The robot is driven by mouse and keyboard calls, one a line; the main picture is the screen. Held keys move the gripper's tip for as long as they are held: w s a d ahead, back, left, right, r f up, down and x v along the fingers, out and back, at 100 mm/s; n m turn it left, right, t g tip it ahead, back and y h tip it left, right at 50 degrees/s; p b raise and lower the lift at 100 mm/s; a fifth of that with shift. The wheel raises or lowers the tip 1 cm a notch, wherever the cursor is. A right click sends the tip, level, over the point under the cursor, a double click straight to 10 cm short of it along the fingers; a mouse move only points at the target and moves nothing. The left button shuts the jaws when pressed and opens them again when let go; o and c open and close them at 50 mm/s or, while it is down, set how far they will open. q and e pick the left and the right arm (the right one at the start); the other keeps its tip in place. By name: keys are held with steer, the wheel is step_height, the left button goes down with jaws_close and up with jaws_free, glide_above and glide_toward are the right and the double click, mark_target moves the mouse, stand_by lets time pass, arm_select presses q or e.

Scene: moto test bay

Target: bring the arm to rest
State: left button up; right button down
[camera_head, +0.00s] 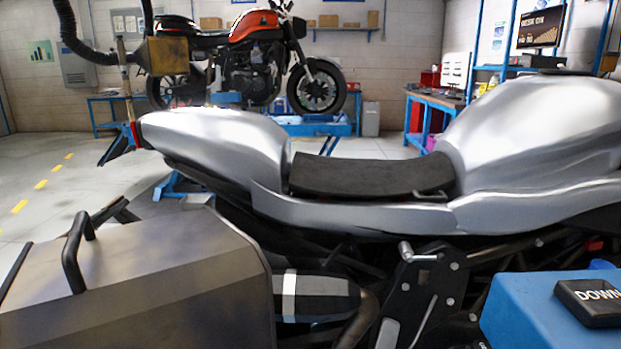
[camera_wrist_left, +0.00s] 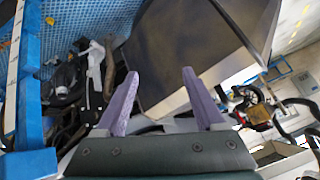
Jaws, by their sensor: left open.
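My left gripper (camera_wrist_left: 158,74) shows in the left wrist view with its two purple fingers spread apart. Nothing is between the fingers. Beyond the fingertips is a dark grey case (camera_wrist_left: 195,45); I cannot tell how far away it is. The same kind of case (camera_head: 150,280) shows in the head view at the lower left, with a black handle on its lid. Neither gripper shows in the head view, and my right gripper is in no view.
A silver motorcycle with a black seat (camera_head: 370,177) fills the middle of the head view. A blue block (camera_head: 530,312) with a black "DOWN" button (camera_head: 592,300) is at the lower right. An orange motorcycle (camera_head: 255,60) stands behind. Open floor (camera_head: 60,185) lies at the left.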

arm_select(q)
steer(key=s+r+n+g+h+p, duration=0.1)
steer(key=s+r+n+g+p, duration=0.1)
steer(key=s+r+g+p, duration=0.65)
step_height(320, 180, up, 33)
steer(key=s+t+p, duration=0.1)
steer(key=t+p, duration=0.2)
steer(key=p, duration=3)
steer(key=shift+s+d+t, duration=0.2)
steer(key=shift+s+t, duration=0.1)
steer(key=shift+t, duration=0.05)
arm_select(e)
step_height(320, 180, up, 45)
